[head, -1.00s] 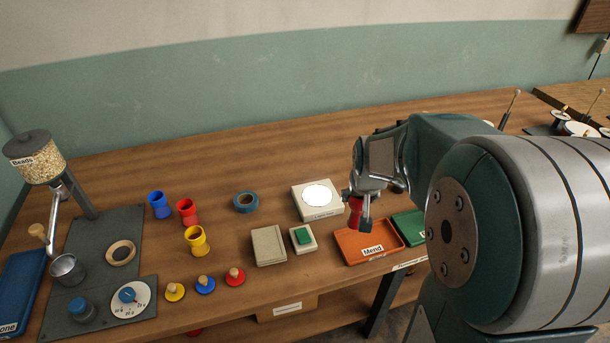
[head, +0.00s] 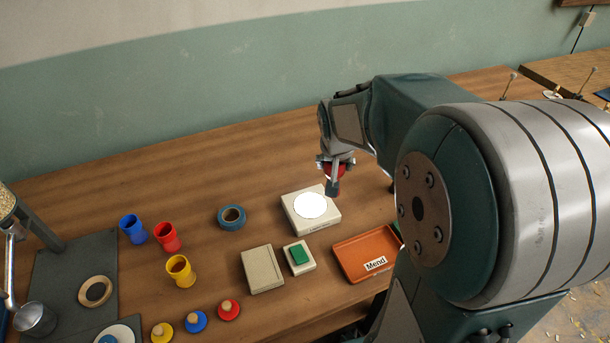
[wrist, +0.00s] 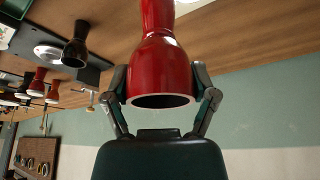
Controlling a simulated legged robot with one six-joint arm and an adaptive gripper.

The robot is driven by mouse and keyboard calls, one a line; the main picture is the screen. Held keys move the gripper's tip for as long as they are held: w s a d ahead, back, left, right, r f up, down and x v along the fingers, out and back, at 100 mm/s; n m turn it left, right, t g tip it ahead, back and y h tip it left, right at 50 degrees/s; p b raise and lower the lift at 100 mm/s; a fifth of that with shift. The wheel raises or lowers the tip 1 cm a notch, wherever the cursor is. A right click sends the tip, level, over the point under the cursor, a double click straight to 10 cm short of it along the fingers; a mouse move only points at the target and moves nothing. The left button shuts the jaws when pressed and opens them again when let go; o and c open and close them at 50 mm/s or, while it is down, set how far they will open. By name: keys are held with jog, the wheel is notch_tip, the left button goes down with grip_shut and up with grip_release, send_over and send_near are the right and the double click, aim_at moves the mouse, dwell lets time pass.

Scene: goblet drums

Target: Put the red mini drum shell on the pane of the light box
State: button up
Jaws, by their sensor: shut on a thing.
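My gripper (wrist: 160,96) is shut on a red drum shell (wrist: 160,62), with one finger on each side of it in the wrist view. In the head view, only a little red of the held shell (head: 334,168) shows behind my gripper (head: 335,185). The light box (head: 330,225) is a pale square box with a bright round pane (head: 311,205) on top. The gripper and shell are just above and behind the pane in the head view. Another red shell (head: 168,238) stands on the table at the left.
An orange tray labelled Mend (head: 345,262) lies in front of the light box. A green-topped box (head: 299,257), a beige block (head: 262,270) and a blue tape roll (head: 232,217) are left of it. Blue (head: 132,229) and yellow (head: 180,271) shells stand further left.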

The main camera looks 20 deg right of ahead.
jog(key=shift+w+a+f, duration=0.5)
jog(key=shift+w+f, duration=0.45)
jog(key=shift+f, duration=0.65)
jog(key=shift+w+a+f, duration=0.55)
jog(key=shift+w+f, duration=0.45)
jog(key=shift+f, duration=0.6)
jog(key=shift+w+a+f, duration=0.5)
jog(key=shift+w+f, duration=0.45)
jog(key=shift+f, duration=0.65)
jog(key=shift+f, duration=0.1)
jog(key=o, duration=1)
jog(key=shift+o, duration=0.2)
jog(key=v, duration=1.1)
jog(key=s+a+r+n+y, duration=0.1)
jog(key=s+a+r+n, duration=0.2)
jog(key=s, duration=0.7)
jog(key=s+a+r+n+t+y, duration=0.1)
jog(key=s+a+r, duration=0.3)
jog(key=s, duration=0.6)
jog(key=shift+s+a+r+n+t, duration=0.35)
jog(key=shift+a+n, duration=0.15)
jog(key=shift+n, duration=0.4)
